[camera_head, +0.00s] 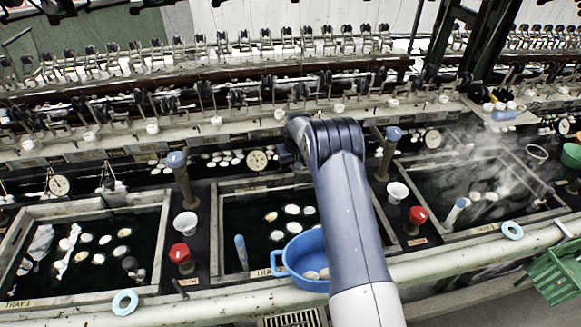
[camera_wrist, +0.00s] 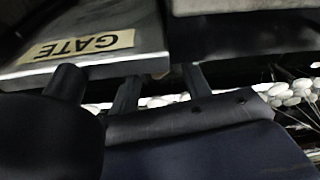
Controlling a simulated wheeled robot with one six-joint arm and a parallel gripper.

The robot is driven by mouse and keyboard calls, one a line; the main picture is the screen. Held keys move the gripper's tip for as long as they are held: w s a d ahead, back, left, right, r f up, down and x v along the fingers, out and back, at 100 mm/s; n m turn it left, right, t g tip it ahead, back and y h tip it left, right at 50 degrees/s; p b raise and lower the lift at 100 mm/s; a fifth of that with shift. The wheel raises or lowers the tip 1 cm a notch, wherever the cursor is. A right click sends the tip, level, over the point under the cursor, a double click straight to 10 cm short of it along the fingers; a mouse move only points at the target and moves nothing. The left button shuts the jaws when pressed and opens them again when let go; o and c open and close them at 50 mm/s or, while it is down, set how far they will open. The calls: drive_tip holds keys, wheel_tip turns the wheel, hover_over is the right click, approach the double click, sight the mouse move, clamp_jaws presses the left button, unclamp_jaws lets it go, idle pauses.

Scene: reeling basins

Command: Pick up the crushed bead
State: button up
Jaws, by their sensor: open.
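I cannot single out a crushed bead in either view. Several whitish oval pieces float in the left basin (camera_head: 162,235), and more float in the middle basin (camera_head: 228,192). A few pale pieces lie in the blue pan (camera_head: 283,272) at the middle basin's front edge. My arm crosses the middle basin in the head view and hides part of it. My gripper shows in the wrist view as dark fingers (camera_wrist: 130,90), apart and with nothing seen between them. They are close to a grey ledge (camera_wrist: 150,62) with a GATE label (camera_wrist: 80,46).
White pieces (camera_wrist: 290,92) line a dark channel at the right of the wrist view. Posts, red knobs (camera_head: 180,253) and white cups (camera_head: 186,224) stand between the basins. Steam rises over the right basin (camera_head: 480,228). A long machine rail runs behind.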

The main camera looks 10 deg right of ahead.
drive_tip(key=c, duration=0.8)
